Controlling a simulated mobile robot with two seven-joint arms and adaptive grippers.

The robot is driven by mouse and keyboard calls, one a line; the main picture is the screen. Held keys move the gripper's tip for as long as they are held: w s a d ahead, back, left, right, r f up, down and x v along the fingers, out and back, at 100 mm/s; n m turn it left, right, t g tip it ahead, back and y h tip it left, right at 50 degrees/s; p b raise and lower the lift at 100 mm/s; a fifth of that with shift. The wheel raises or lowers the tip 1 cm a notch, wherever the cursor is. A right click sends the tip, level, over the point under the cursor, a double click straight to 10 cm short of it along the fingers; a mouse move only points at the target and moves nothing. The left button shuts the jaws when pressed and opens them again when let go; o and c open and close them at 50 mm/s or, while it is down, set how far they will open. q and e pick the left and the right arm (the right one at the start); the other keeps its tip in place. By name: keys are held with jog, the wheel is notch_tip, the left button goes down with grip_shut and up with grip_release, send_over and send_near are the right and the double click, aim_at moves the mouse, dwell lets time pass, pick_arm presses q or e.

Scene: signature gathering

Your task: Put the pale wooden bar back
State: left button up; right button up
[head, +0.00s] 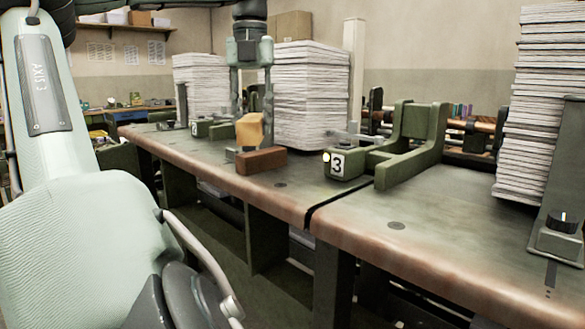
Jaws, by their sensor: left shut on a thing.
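The pale wooden bar (249,131) is upright between the fingers of my left gripper (251,112), near the front edge of the bench. My left gripper points down from above and is shut on the bar. A reddish-brown block (261,161) lies on the bench directly below the bar in the picture. I cannot tell whether the bar touches this block. My right gripper is out of view.
The long bench (400,217) has a rounded front edge and a dark gap. A green fixture marked 3 (410,140) stands right of the bar. Tall paper stacks stand behind the bar (312,95) and at the right (545,90). The front right benchtop is mostly clear.

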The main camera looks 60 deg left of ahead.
pick_arm(q)
jog(key=p, duration=0.1)
send_over(293, 178)
notch_tip(293, 178, down, 5)
jog(key=shift+f, duration=0.15)
jog(key=shift+d+f, duration=0.1)
jog(key=shift+f, duration=1.85)
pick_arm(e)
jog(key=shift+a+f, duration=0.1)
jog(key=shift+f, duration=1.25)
pick_arm(q)
jog(key=shift+f, duration=0.1)
jog(key=o, duration=1.1)
jog(key=shift+o, duration=0.2)
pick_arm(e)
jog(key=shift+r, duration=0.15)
